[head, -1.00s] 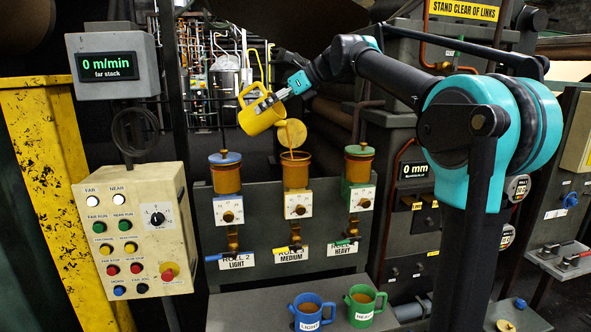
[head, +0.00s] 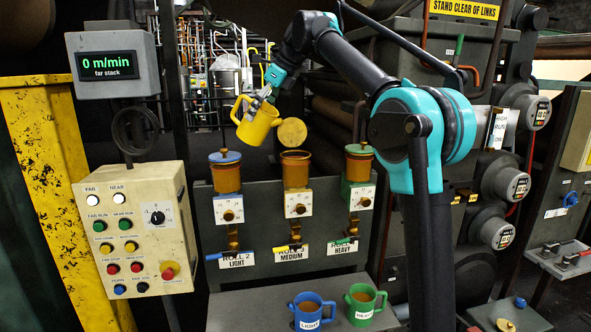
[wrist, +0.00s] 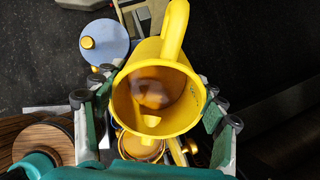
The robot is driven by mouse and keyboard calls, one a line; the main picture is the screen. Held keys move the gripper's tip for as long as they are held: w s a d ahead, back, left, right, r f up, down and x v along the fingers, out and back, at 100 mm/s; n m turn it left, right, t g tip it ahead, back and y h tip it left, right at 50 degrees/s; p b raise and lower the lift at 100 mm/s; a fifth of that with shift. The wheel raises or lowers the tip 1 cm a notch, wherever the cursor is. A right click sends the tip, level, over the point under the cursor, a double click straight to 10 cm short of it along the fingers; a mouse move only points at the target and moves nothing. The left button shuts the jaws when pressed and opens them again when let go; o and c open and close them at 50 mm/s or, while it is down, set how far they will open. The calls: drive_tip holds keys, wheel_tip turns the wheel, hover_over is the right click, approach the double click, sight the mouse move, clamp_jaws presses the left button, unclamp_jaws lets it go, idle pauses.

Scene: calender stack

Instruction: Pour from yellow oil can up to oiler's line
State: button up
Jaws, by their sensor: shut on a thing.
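My gripper (head: 264,100) is shut on the yellow oil can (head: 255,124) and holds it in the air, tilted, above and to the left of the middle oiler (head: 295,172). In the wrist view the fingers (wrist: 158,112) sit either side of the can (wrist: 172,48), and some brown oil shows inside it. The middle oiler is labelled MEDIUM; its round yellow lid (head: 292,132) stands open above an orange-brown cup. No oil stream shows between can and oiler. The oil level against the line is too small to read.
A blue-lidded oiler (head: 226,172) stands left and a green-lidded oiler (head: 359,165) right, both closed. A blue LIGHT can (head: 309,312) and a green HEAVY can (head: 362,304) stand on the shelf (head: 255,315) below. A button panel (head: 132,230) is at left.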

sight(243, 135)
drive_tip(key=shift+w+a+f+h+b, duration=0.15)
drive_tip(key=shift+a+f+h+b, duration=0.15)
drive_tip(key=shift+a+f+h, duration=0.3)
drive_tip(key=shift+w+a+f+g+h+b, duration=0.2)
drive_tip(key=shift+a+f+g+h+b, duration=0.1)
drive_tip(key=shift+a+f+h+b, duration=0.25)
drive_tip(key=shift+h, duration=0.85)
drive_tip(key=x, duration=0.4)
drive_tip(key=a+x, duration=0.1)
drive_tip(key=x, duration=0.1)
drive_tip(key=shift+r+b, duration=0.1)
drive_tip(key=shift+b, duration=0.3)
drive_tip(key=shift+w+a+r+g+h+b, duration=0.15)
drive_tip(key=shift+a+g+h+b, duration=0.25)
drive_tip(key=shift+a+h+b, duration=0.3)
drive_tip(key=shift+h+b, duration=0.4)
drive_tip(key=shift+b, duration=0.05)
